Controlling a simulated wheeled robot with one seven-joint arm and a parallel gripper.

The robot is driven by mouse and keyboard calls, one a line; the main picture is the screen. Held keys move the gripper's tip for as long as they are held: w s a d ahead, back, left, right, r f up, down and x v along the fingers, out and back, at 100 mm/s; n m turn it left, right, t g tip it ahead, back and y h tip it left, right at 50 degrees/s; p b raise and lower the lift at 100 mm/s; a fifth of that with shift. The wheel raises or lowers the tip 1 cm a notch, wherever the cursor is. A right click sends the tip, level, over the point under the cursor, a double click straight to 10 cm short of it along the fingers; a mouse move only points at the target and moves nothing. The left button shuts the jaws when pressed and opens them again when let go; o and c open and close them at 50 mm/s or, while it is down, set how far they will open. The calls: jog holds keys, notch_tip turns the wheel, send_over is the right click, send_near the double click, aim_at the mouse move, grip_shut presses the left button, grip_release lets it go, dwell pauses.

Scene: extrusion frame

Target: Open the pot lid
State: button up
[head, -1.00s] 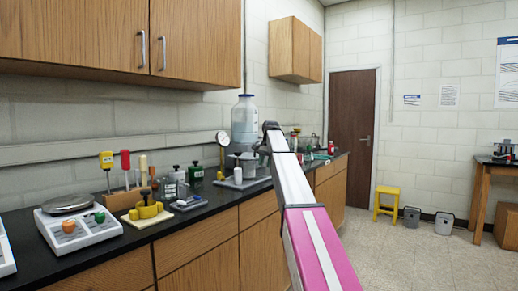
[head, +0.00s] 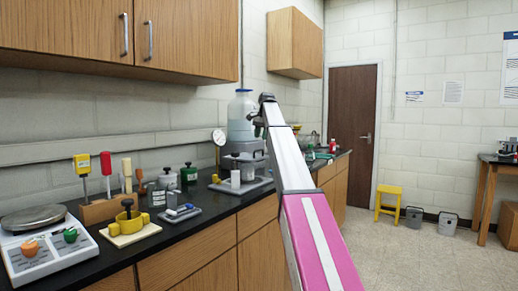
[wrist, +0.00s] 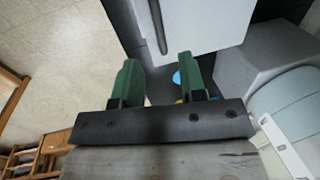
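I cannot make out a pot with a lid for certain in either view. In the head view my arm reaches forward along the counter, and its end is in front of a grey apparatus (head: 240,160) with a large clear jug (head: 241,112) on top. In the wrist view my gripper (wrist: 158,62) has two green fingers spread apart with nothing between them. A pale grey box-like surface (wrist: 192,22) lies beyond the fingertips. Small blue and yellow things show partly behind the right finger; I cannot tell what they are.
The black counter (head: 205,215) holds a scale (head: 38,240), a yellow clamp-like thing (head: 128,221), a tool rack (head: 105,208), green-topped bottles (head: 188,173) and a gauge (head: 219,138). Wooden cabinets (head: 180,40) hang above.

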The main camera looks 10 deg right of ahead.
jog(key=f, duration=0.4)
jog(key=w+a+f, duration=0.1)
jog(key=f, duration=0.1)
jog(key=shift+f, duration=0.2)
grip_shut()
